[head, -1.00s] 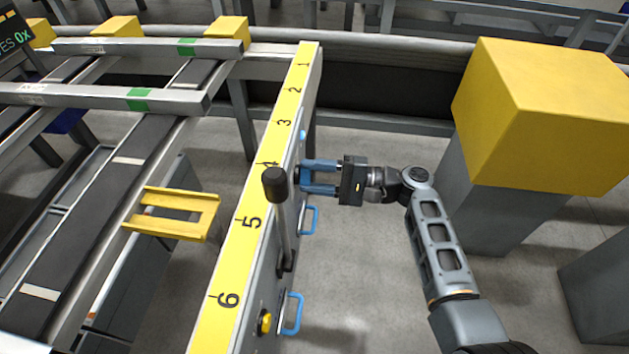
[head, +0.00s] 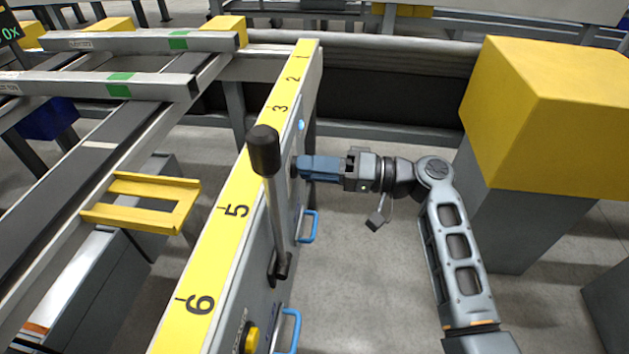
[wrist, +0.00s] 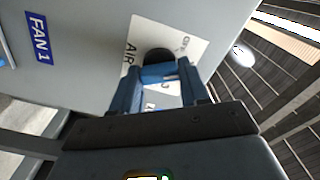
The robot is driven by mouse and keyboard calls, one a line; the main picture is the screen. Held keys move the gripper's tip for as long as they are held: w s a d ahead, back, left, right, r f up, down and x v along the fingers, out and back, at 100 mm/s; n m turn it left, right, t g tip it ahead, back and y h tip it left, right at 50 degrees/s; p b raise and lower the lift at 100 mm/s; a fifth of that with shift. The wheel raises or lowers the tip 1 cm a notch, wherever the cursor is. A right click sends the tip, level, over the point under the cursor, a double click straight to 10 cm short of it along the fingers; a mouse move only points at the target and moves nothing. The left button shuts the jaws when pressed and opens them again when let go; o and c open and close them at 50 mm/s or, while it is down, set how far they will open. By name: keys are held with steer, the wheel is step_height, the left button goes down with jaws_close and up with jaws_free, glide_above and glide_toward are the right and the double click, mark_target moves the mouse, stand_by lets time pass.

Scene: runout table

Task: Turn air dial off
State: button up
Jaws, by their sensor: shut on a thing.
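The air dial (wrist: 158,56) is a dark round knob on a white label plate (wrist: 186,42) marked AIR in the wrist view; part of another word, seemingly OFF, shows at the plate's upper right. My gripper (wrist: 158,72) has its blue fingers closed on the dial's sides. In the head view my gripper (head: 299,167) reaches the right face of the grey panel from the right, its fingers lined up one over the other. The fingers hide most of the dial there, and its pointer cannot be read.
A black-knobbed lever (head: 264,150) rises from the panel close to my gripper. Blue handles (head: 309,227) and a yellow button (head: 251,339) sit lower on it. A yellow block (head: 545,120) on a grey pedestal stands right of my arm. A FAN 1 label (wrist: 38,37) is beside the dial.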

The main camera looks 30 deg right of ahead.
steer(key=n+b, duration=0.5)
steer(key=b, duration=0.1)
steer(key=shift+f+n, duration=0.2)
steer(key=shift+n, duration=0.2)
steer(key=shift+r+b, duration=0.1)
steer(key=shift+b, duration=0.3)
steer(key=o, duration=1.1)
steer(key=shift+c, duration=0.2)
steer(key=shift+r, duration=0.1)
steer(key=p+v, duration=0.1)
steer(key=v, duration=0.6)
steer(key=shift+s+d, duration=0.25)
steer(key=shift+d, duration=0.05)
